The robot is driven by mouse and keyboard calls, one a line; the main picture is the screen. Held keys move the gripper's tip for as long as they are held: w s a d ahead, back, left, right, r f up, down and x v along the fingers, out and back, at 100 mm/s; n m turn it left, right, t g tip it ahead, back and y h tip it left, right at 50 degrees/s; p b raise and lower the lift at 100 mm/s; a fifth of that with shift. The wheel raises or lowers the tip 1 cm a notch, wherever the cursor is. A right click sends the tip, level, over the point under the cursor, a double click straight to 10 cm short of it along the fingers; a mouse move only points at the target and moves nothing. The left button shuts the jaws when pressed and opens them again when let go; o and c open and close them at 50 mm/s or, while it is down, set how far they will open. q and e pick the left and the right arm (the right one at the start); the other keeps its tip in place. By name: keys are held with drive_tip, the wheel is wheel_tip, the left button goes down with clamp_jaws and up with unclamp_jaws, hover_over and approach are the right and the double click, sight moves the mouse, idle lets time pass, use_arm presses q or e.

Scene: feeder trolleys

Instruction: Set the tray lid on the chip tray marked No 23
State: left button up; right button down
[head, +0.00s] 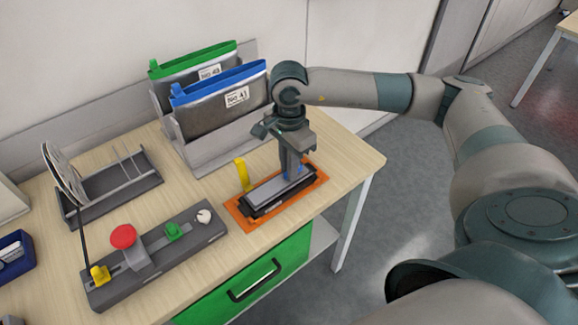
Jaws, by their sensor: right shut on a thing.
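My right gripper (293,176) points down over the right end of a long dark tray (266,211). It is shut on a light grey slab (272,189), which looks like the tray lid. The slab lies along the top of the dark tray; I cannot tell whether it touches it or hovers just above. The dark tray sits on an orange mat or frame (238,218) near the table's front right. No "No 23" mark is readable on it. A small blue part shows by the fingertips. My left gripper is not in view.
A yellow upright tab (242,174) stands at the mat's back left. Behind is a grey rack (215,151) with pouches marked No 43 (195,62) and No 41 (222,100). A dark fixture with a red knob (123,236) lies left, and a reel stand (110,187) behind it.

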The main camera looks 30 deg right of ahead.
drive_tip(key=shift+s+d+f+b, duration=0.15)
drive_tip(key=shift+d+f+b, duration=0.45)
drive_tip(key=shift+f+b, duration=0.25)
drive_tip(key=c, duration=1.7)
unclamp_jaws()
drive_tip(key=shift+a+r+p, duration=0.2)
drive_tip(key=shift+r+p, duration=0.15)
drive_tip(key=shift+r, duration=0.75)
drive_tip(key=shift+a+r+p, duration=0.2)
drive_tip(key=shift+r+p, duration=0.2)
drive_tip(key=shift+r, duration=0.7)
drive_tip(key=shift+a+r+p, duration=0.2)
drive_tip(key=shift+r+p, duration=0.15)
drive_tip(key=shift+r, duration=0.85)
